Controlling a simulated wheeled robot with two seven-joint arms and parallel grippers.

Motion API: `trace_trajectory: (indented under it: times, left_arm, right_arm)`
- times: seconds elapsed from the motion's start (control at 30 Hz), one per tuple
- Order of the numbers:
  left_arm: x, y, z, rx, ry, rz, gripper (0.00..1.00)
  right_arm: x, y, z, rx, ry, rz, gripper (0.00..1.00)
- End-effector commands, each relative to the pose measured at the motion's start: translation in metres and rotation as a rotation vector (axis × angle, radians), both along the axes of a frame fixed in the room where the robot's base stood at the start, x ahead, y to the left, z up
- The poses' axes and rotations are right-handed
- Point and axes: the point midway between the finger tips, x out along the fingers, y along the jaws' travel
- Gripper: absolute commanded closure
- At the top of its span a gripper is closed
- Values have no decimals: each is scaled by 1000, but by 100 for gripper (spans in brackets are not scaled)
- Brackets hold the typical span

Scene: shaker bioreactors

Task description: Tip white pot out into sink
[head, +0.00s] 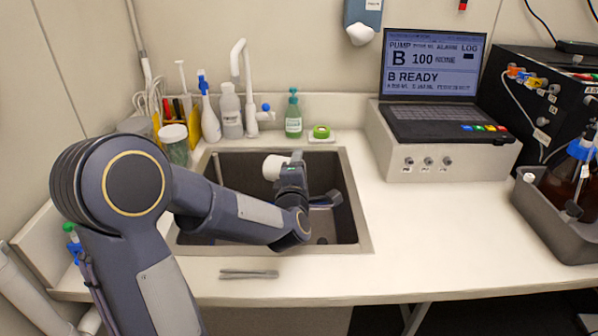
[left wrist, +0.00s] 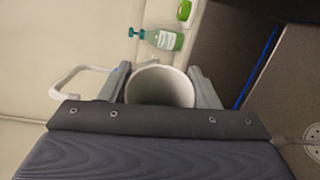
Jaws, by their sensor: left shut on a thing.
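The white pot (head: 273,167) is over the sink, near its back edge, and looks tipped on its side in the head view. My left gripper (head: 287,168) is shut on the pot and partly covers it. In the left wrist view the pot (left wrist: 160,88) sits between the two fingers of my left gripper (left wrist: 162,85), with its round rim showing; what is inside cannot be made out. The dark sink (head: 362,222) lies under my left forearm, which hides part of its basin. My right gripper is not in view.
A white tap (head: 237,62), bottles (head: 230,112) and a green soap bottle (head: 293,115) stand behind the sink. Tweezers (head: 248,274) lie in front of it. A laptop (head: 430,80) on a grey unit stands to the right.

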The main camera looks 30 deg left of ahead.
Motion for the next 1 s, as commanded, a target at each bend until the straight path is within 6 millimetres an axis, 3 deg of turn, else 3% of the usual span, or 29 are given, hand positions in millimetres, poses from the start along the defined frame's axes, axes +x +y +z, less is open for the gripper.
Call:
trace_trajectory:
  times: [1.0]
  left_arm:
    - [0,-9,-5,290,5,0,65]
  right_arm:
    - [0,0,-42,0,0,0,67]
